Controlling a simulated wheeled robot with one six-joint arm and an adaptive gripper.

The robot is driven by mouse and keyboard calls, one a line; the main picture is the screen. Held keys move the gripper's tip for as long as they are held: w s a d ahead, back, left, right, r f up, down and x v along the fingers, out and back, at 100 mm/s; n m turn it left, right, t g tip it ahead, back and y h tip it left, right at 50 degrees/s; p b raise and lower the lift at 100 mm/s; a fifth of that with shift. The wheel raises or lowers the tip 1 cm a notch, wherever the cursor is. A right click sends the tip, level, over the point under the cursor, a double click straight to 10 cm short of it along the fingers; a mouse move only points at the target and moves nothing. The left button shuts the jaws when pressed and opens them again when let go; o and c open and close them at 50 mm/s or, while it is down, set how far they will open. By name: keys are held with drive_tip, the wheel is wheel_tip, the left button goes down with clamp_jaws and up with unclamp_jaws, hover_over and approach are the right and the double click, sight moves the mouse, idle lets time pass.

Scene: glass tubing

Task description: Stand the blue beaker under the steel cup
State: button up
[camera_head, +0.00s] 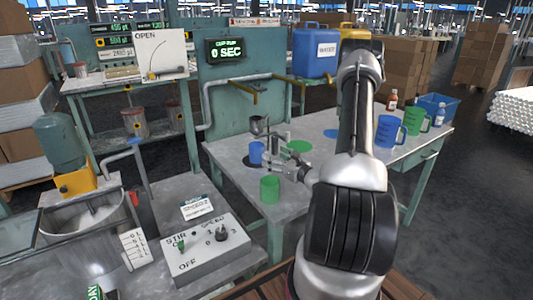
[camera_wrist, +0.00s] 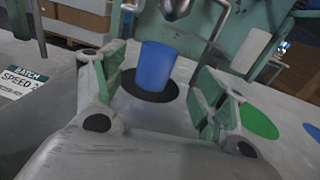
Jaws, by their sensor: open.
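The small blue beaker (camera_head: 256,153) stands upright on a black disc (camera_wrist: 150,91) on the bench. In the wrist view the blue beaker (camera_wrist: 158,65) shows between my open fingers, with no visible contact. The steel cup (camera_head: 259,126) hangs above it from the frame; its pointed lower end (camera_wrist: 175,9) shows at the top of the wrist view, over or just behind the beaker. My gripper (camera_head: 279,162) is open and empty, low over the bench, on the beaker's right in the head view. In the wrist view its fingertips (camera_wrist: 163,72) frame the beaker and disc.
A green beaker (camera_head: 270,188) stands near the bench's front edge, close to my gripper. A green disc (camera_head: 299,147) and a blue disc (camera_head: 330,133) lie bare. Blue (camera_head: 387,131) and green (camera_head: 413,121) jugs stand at the right. A control box (camera_head: 207,242) sits at front left.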

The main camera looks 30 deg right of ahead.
drive_tip(key=shift+s, duration=0.45)
drive_tip(key=s+a+r+n+g+y, duration=0.45)
drive_tip(key=a+r+n, duration=0.25)
drive_tip(key=a, duration=0.2)
drive_tip(key=s+a+r+n+g+y, duration=0.35)
drive_tip(key=a+r+n+y, duration=0.3)
drive_tip(key=a, duration=0.35)
drive_tip(key=s+a+r+n+g+h, duration=0.2)
drive_tip(key=s+a+r+n+g, duration=0.1)
drive_tip(key=s+a+n+g, duration=0.4)
drive_tip(key=s+d+r+n+g+h, duration=0.1)
drive_tip(key=s+d+n+h, duration=0.15)
drive_tip(key=s, duration=0.35)
drive_tip(key=s+d+r+n+g+h, duration=0.1)
drive_tip(key=s+d+n+g+h, duration=0.15)
drive_tip(key=s+n, duration=0.2)
drive_tip(key=s+d+r+n+t+h, duration=0.3)
drive_tip(key=d+r+n+t+h, duration=0.2)
drive_tip(key=d+r+n+h, duration=0.1)
drive_tip(key=d+r+h, duration=0.1)
drive_tip(key=d, duration=0.1)
drive_tip(key=shift+d, duration=0.3)
drive_tip(key=shift+n, duration=0.25)
drive_tip(key=shift+c, duration=0.3)
